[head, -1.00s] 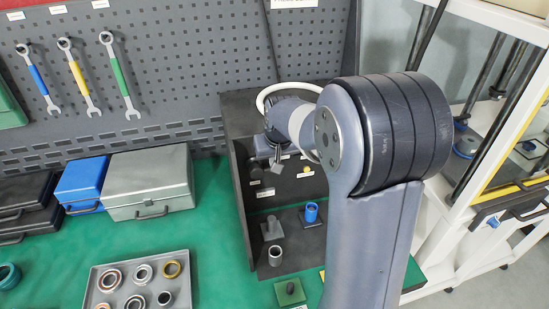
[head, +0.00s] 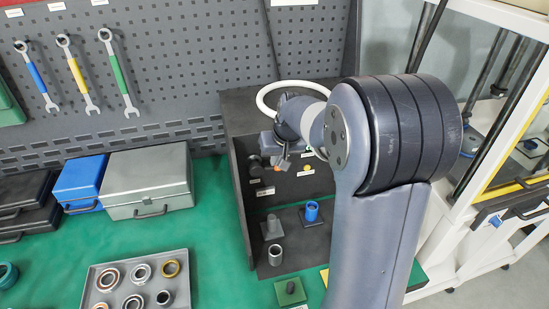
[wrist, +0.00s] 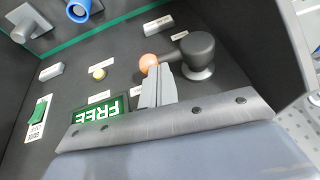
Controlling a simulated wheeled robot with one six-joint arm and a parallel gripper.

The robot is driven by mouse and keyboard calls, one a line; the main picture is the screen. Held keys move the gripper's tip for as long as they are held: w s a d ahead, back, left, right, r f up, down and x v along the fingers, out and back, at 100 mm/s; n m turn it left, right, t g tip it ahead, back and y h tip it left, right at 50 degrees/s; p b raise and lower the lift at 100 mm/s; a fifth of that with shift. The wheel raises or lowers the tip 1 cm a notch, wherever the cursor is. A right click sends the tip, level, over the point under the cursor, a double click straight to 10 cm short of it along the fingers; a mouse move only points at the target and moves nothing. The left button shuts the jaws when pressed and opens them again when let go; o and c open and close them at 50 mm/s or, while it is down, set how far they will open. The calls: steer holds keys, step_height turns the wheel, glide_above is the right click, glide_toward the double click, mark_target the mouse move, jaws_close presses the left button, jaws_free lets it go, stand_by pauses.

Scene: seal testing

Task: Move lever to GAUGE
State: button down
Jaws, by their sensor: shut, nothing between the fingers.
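The lever (wrist: 198,52) is a dark grey handle on a round hub, with an orange ball (wrist: 148,62) at its end, on the dark panel inside the box. In the head view the orange ball (head: 277,168) shows just below my wrist. My gripper (wrist: 163,72) is shut and empty, its grey fingertips right beside the ball and the lever's arm. I cannot tell whether they touch. A lit green display (wrist: 97,110) reads FREE, upside down in the wrist view. Small white labels near the lever are too small to read.
On the panel are a yellow button (wrist: 97,73) and a green rocker switch (wrist: 40,115). The box's side walls are close around my gripper.

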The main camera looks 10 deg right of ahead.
steer(key=f+y+b, duration=0.1)
steer(key=b, duration=0.1)
steer(key=d+f+y+b, duration=0.1)
steer(key=f+y+b, duration=0.1)
steer(key=b, duration=0.1)
steer(key=shift+d+m, duration=0.15)
steer(key=shift+m, duration=0.25)
steer(key=shift+a+f+m+t+y+b, duration=0.35)
steer(key=shift+f+y+b, duration=0.7)
steer(key=shift+y+b, duration=1.05)
steer(key=shift+a+f+m+t+y+b, duration=0.35)
steer(key=shift+f+y+b, duration=0.8)
steer(key=shift+b, duration=1.75)
steer(key=shift+a+f+m+t+y+b, duration=0.1)
steer(key=shift+a+f+m+y+b, duration=0.6)
steer(key=shift+y+b, duration=1.5)
steer(key=shift+d+f+h+b, duration=0.25)
steer(key=shift+h+b, duration=0.1)
steer(key=shift+b, duration=0.1)
